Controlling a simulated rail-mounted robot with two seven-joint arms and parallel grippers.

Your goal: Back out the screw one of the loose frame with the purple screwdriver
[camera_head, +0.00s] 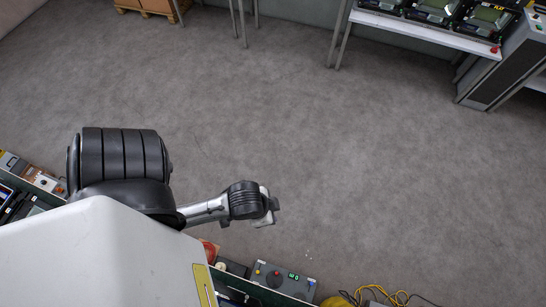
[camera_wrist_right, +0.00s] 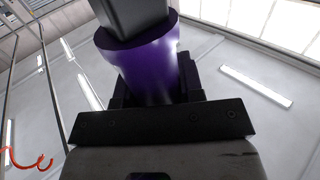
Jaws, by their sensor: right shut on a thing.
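The purple screwdriver (camera_wrist_right: 148,70) shows in the right wrist view as a thick purple cylinder with a dark grey part above it. My right gripper (camera_wrist_right: 154,82) is shut on it, with black fingers at both sides of the purple part. The screwdriver's tip cannot be made out. In the head view an arm of mine comes in from the left, and its end, seemingly my left gripper (camera_head: 267,206), is small and partly turned away; its jaws cannot be read. The loose frame and its screw one are not in view.
In the head view a grey control box (camera_head: 282,279) with coloured buttons stands at the bottom, beside yellow cable (camera_head: 385,294). A table (camera_head: 425,30) with several screened devices stands at the upper right. The grey floor between is clear. The right wrist view faces the ceiling lights (camera_wrist_right: 256,86).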

